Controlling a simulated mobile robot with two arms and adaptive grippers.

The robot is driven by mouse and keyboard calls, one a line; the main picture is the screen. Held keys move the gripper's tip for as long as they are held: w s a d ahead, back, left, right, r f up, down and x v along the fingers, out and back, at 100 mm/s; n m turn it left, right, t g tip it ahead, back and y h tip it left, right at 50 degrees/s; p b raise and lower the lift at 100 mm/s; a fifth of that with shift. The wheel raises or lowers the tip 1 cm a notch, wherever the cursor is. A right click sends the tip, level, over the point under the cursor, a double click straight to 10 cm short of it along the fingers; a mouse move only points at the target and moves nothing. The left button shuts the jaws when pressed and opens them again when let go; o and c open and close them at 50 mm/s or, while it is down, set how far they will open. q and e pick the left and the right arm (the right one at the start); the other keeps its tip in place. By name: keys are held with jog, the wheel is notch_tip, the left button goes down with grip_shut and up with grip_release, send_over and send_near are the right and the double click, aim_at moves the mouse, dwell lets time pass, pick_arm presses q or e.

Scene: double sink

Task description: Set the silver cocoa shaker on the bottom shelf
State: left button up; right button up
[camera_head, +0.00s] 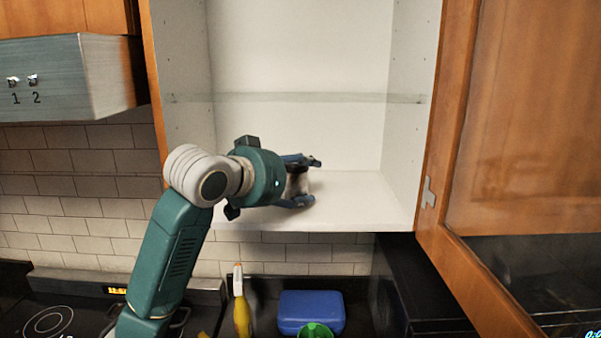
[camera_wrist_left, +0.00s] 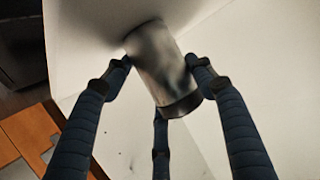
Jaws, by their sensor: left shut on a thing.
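The silver cocoa shaker (camera_head: 298,184) is in my left gripper (camera_head: 302,180), inside the open wall cabinet just over the bottom shelf (camera_head: 362,200). In the left wrist view the shaker (camera_wrist_left: 160,65) is a grey metal cylinder with a darker end, with the blue fingers (camera_wrist_left: 160,90) closed around it. The shaker looks upright in the head view, partly hidden by the fingers. Its lower end is at or very close to the shelf surface; I cannot tell whether it touches. My right gripper is not in view.
A glass shelf (camera_head: 295,97) crosses the cabinet above my gripper. The open cabinet door (camera_head: 432,205) stands at the right, and a metal hood (camera_head: 65,78) at the left. The bottom shelf is clear to the right.

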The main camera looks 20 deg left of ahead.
pick_arm(q)
jog(key=o, duration=0.9)
jog(key=shift+f, duration=0.1)
jog(key=shift+s+b, duration=0.25)
jog(key=shift+b, duration=0.05)
jog(key=b+v, duration=0.4)
jog(key=v, duration=0.7)
jog(key=shift+s+r+b, duration=0.3)
jog(key=shift+b, duration=0.1)
jog(key=shift+a, duration=0.15)
